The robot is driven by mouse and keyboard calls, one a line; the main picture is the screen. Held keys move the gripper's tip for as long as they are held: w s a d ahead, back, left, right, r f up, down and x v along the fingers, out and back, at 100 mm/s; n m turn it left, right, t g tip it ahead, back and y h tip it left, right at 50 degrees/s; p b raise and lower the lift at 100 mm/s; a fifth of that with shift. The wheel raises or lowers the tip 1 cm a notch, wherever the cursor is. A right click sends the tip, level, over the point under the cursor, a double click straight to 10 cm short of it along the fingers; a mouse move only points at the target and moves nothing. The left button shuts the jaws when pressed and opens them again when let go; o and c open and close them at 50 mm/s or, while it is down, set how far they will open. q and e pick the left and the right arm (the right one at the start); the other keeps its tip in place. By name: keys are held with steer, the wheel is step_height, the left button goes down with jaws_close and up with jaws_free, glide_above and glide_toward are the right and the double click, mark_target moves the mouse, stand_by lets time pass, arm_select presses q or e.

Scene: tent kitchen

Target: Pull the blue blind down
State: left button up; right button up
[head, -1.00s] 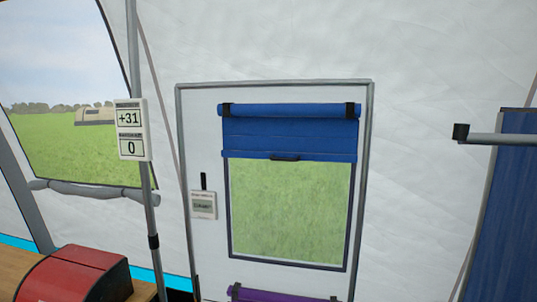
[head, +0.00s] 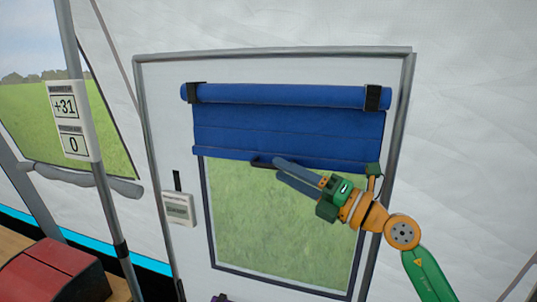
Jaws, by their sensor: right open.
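The blue blind (head: 285,127) hangs from its roll at the top of the door window and covers roughly the upper third of it. Its lower bar carries a dark handle (head: 262,163) near the middle. My right gripper (head: 277,170) reaches in from the lower right, with its blue-grey fingers at the right part of the handle. It is open; whether the fingers touch the handle or lie around it I cannot tell. They hide the handle's right end. My left gripper is not in view.
The white door (head: 170,120) has a grey frame. A small display (head: 179,209) hangs left of the window. A pole with a number sign (head: 73,121) stands at the left, above a red box (head: 55,272).

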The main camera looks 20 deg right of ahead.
mark_target(271, 166)
steer(key=p+x, duration=0.1)
steer(key=x, duration=0.3)
steer(key=shift+w+f, duration=0.1)
steer(key=shift+d, duration=0.15)
steer(key=shift+c, duration=0.6)
jaws_close()
stand_by(0.4)
